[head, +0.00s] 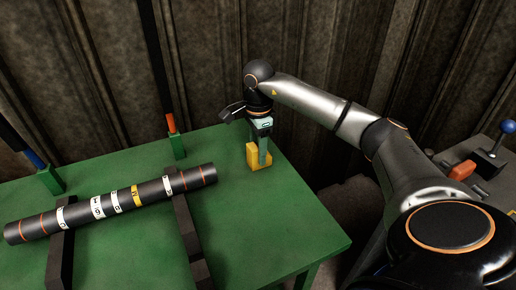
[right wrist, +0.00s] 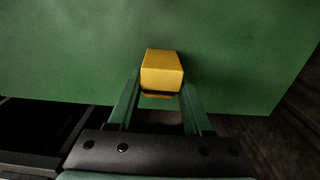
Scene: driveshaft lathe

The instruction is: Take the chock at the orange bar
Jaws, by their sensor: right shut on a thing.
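The yellow chock (head: 258,158) is at the back right part of the green table, near its edge. My right gripper (head: 265,150) reaches down from above and is shut on it. In the right wrist view the yellow chock (right wrist: 162,70) sits between the tips of the two green fingers (right wrist: 160,92). I cannot tell whether the chock rests on the table or is slightly raised. The orange bar (head: 170,123) stands upright in a green holder at the table's back edge, left of the chock and apart from it. My left gripper is not in view.
A dark shaft (head: 110,203) with white and yellow bands lies across two dark supports on the green table (head: 250,225). A blue-marked bar (head: 35,160) stands in another green holder at left. A grey surface with a blue-knobbed lever (head: 506,127) is at far right. The table's right part is clear.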

